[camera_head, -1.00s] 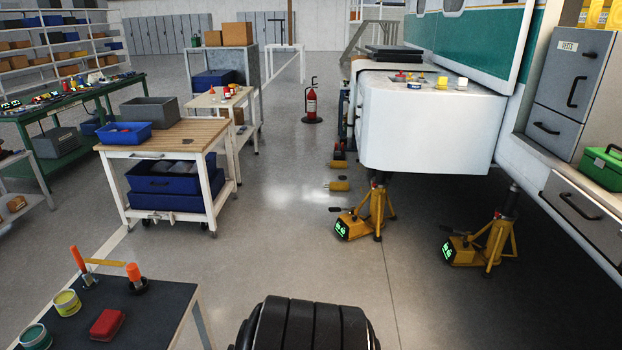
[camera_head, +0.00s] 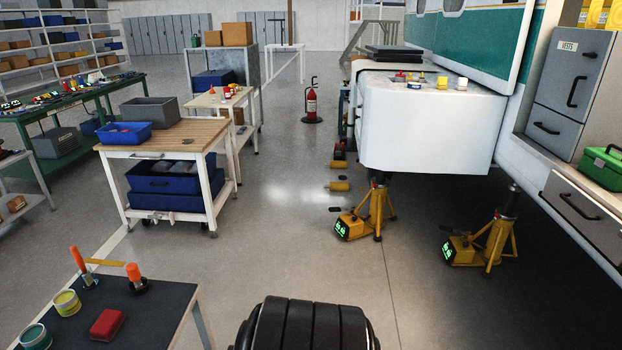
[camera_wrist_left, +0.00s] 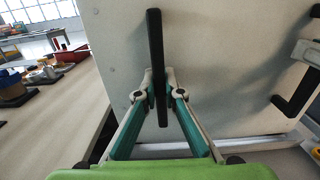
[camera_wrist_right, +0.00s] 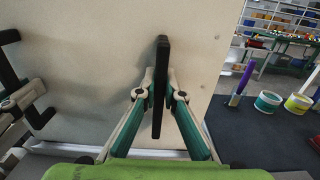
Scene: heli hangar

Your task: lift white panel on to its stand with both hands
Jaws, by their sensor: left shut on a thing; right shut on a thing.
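The white panel (camera_wrist_left: 225,45) fills much of the left wrist view as a pale flat face, and it also fills much of the right wrist view (camera_wrist_right: 100,50). My left gripper (camera_wrist_left: 157,88) is shut on an upright black handle (camera_wrist_left: 155,35) on the panel. My right gripper (camera_wrist_right: 160,88) is shut on another upright black handle (camera_wrist_right: 162,55) on it. A pale rail (camera_wrist_left: 180,149) runs below the panel; I cannot tell whether it is part of the stand. Neither gripper nor the panel shows in the head view.
A dark-topped table (camera_head: 150,315) with paint cans, a red block and orange-topped items stands at lower left in the head view. A wooden-topped cart (camera_head: 175,140) stands behind it. Yellow jacks (camera_head: 375,212) stand under the white vehicle body (camera_head: 425,130).

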